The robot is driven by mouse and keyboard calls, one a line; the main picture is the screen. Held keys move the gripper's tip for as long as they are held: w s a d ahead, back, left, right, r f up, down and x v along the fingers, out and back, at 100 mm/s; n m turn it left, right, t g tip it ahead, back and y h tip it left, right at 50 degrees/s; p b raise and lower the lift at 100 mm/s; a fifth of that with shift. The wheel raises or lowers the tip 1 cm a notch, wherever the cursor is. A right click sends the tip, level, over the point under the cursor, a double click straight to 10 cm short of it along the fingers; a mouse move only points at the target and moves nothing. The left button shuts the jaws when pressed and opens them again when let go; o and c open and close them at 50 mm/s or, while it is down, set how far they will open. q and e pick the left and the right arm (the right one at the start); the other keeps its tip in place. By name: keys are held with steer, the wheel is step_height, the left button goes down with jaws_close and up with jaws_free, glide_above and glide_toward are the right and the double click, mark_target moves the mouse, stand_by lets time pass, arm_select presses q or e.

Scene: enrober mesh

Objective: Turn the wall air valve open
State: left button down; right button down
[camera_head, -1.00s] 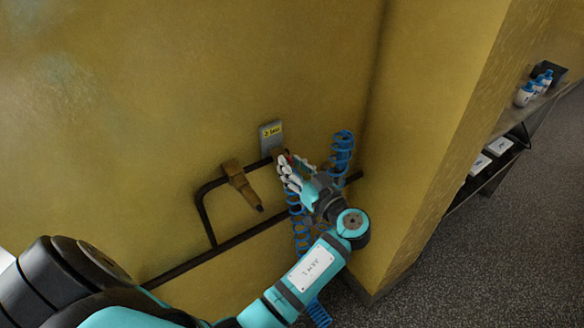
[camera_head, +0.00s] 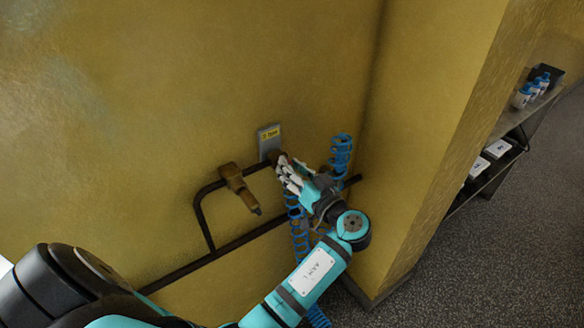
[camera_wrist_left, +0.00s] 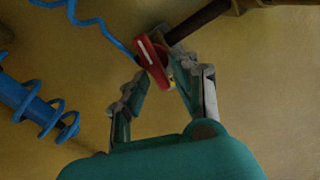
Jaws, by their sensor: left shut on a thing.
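The wall air valve is on the dark pipe below a grey plate with a yellow label (camera_head: 269,137). Its red lever (camera_wrist_left: 150,58) shows at the fingertips in the left wrist view. My left gripper (camera_head: 284,169) is at the valve in the head view, and its fingers (camera_wrist_left: 160,76) are shut on the lever in the wrist view. The fingers hide most of the valve in the head view. My right gripper is not in view.
A brass-coloured fitting (camera_head: 237,187) hangs on the pipe left of the gripper. A blue coiled hose (camera_head: 341,152) hangs beside and behind my arm. A wall corner stands to the right, with a shelf (camera_head: 517,118) of bottles and boxes beyond it.

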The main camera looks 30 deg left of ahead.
arm_select(q)
steer(key=shift+f, duration=0.2)
stand_by(0.3)
steer(key=c, duration=1.4)
jaws_free()
steer(key=shift+o, duration=0.2)
steer(key=shift+w+a, duration=0.1)
steer(key=shift+a, duration=0.05)
step_height(320, 180, up, 10)
